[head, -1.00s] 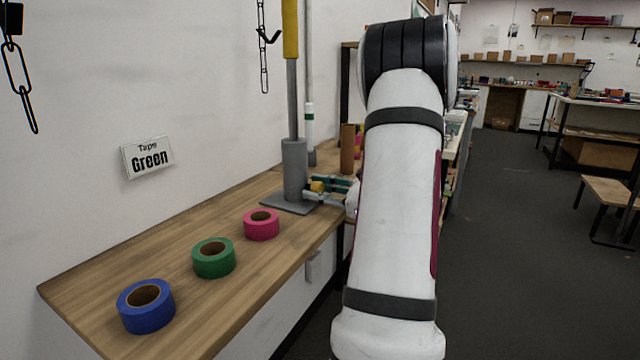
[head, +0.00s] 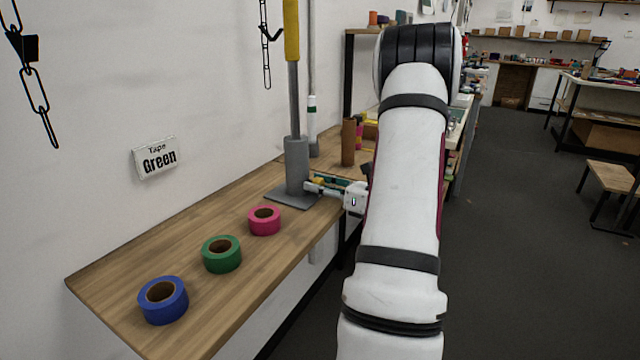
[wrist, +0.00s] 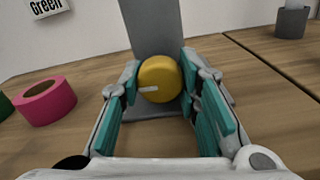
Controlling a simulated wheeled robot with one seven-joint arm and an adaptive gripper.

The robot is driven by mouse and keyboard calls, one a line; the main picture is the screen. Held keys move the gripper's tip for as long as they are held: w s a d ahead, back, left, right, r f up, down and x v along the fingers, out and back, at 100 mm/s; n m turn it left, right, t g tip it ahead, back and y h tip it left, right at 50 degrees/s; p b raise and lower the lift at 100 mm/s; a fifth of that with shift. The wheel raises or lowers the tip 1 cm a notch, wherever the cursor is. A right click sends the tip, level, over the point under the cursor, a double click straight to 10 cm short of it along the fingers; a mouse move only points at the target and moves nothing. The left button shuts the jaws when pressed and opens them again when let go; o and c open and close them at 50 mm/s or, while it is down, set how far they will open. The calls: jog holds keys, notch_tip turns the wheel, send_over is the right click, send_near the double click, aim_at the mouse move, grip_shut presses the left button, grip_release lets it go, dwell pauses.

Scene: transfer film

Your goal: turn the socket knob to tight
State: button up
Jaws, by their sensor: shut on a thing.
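The socket knob (wrist: 158,79) is a round yellow knob on the front of the grey socket (wrist: 155,28). A short white mark on the knob points left in the wrist view. My gripper (wrist: 160,82) has a teal-lined finger on each side of the knob and is shut on it. In the head view the grey socket (head: 296,165) stands upright on a flat base plate, with a grey and yellow pole rising from it. My gripper (head: 316,188) reaches its right side there, and the knob is mostly hidden by the fingers.
Pink (head: 264,221), green (head: 221,255) and blue (head: 163,301) tape rolls lie on the wooden bench (head: 110,290). A brown cylinder (head: 348,142) stands behind my gripper. A "Tape Green" sign (head: 155,158) is on the wall. Open floor lies to the right.

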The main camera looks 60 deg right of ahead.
jog(key=o, duration=1.2)
jog(key=s, duration=0.8)
jog(key=s+d, duration=0.1)
jog(key=s, duration=0.3)
